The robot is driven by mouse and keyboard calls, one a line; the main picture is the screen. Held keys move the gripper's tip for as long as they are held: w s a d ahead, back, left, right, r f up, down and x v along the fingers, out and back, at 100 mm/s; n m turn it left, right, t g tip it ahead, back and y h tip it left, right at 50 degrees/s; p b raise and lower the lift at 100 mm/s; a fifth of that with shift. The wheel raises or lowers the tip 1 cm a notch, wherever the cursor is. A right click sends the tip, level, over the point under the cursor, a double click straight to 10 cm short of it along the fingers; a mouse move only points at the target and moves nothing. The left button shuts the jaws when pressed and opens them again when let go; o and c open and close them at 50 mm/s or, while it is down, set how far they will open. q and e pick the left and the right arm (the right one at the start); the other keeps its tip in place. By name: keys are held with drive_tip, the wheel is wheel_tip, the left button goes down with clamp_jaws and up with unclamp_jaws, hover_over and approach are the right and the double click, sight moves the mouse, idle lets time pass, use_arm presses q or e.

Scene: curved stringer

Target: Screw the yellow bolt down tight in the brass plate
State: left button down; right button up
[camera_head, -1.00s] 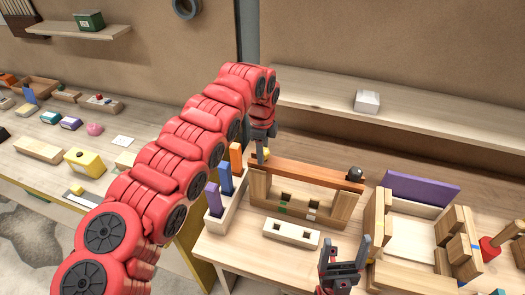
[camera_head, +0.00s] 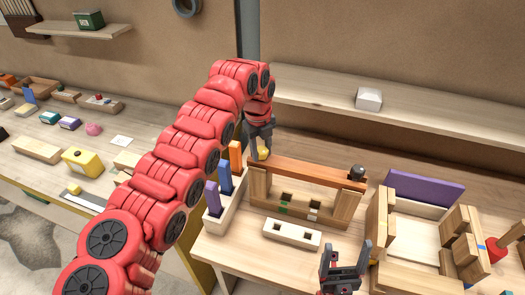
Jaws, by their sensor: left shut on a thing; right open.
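The yellow bolt (camera_head: 263,153) shows as a small yellow head at the left end of a brown wooden crossbeam (camera_head: 305,169). My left gripper (camera_head: 260,151) points down there, shut on the bolt, with a finger on each side of it. The bolt's shaft is hidden, and I cannot make out the brass plate or how deep the bolt sits. My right gripper (camera_head: 345,257) is open and empty at the front of the bench, apart from the beam.
The beam rests on a wooden frame (camera_head: 345,206) with a dark knob (camera_head: 357,172) at its right end. A white block with two holes (camera_head: 291,233) lies in front. A rack with coloured bars (camera_head: 218,222) stands left, a wooden fixture (camera_head: 410,240) right.

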use_arm(q)
drive_tip(key=shift+s+a+f, duration=0.15)
drive_tip(key=shift+a+f, duration=0.05)
drive_tip(key=shift+f, duration=0.1)
